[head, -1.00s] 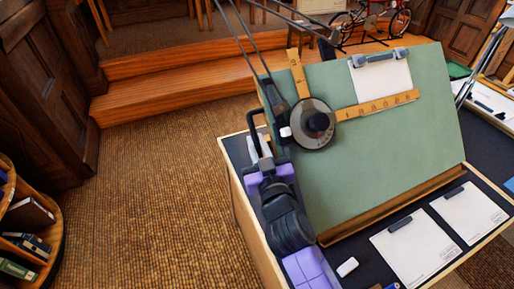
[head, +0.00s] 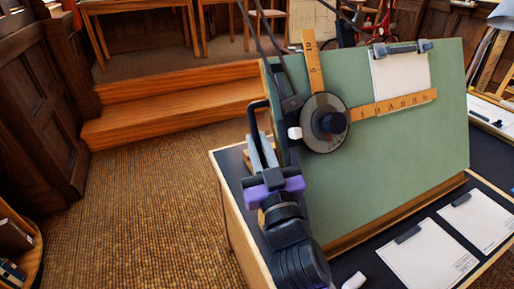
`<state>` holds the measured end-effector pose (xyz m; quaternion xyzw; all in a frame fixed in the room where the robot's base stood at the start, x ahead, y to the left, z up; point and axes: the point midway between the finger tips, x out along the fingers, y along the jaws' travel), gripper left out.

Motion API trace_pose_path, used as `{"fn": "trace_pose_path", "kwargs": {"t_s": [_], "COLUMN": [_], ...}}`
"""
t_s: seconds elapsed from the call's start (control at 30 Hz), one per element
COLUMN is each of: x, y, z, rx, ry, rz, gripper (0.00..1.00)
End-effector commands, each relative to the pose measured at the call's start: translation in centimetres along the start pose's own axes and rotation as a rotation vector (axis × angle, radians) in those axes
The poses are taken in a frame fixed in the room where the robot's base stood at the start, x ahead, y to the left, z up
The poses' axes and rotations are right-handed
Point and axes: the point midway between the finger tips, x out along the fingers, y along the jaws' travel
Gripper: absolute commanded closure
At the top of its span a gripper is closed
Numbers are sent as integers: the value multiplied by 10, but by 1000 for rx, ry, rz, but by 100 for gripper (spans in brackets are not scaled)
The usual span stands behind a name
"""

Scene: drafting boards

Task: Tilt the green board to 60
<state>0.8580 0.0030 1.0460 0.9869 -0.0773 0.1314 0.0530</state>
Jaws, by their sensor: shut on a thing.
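The green board (head: 400,150) stands steeply tilted on a dark-topped table. It has a wooden ledge along its lower edge. A drafting head with a round grey dial (head: 324,122) and two wooden rulers (head: 392,104) lies over its face. A sheet of paper (head: 402,74) is clipped at its top. My gripper (head: 262,150) is at the board's left side, shut on a black handle (head: 252,112) there. The fingers partly hide the handle's lower end. I cannot read an angle scale.
Two clipped white sheets (head: 428,257) lie on the table (head: 228,165) in front of the board. Wooden steps (head: 175,106) rise behind. The carpet (head: 140,210) on the left is clear. Another drafting table stands at right.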

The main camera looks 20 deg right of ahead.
Motion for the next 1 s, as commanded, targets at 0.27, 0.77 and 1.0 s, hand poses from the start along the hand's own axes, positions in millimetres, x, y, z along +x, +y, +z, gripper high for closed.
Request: {"fn": "trace_pose_path", "kwargs": {"t_s": [0.27, 0.77, 1.0], "x": [0, -22, -61], "y": [0, 0, 0], "z": [-4, 2, 1], "rx": [1, 2, 0], "ry": [7, 1, 3], "rz": [0, -1, 0], "gripper": [64, 64, 64]}}
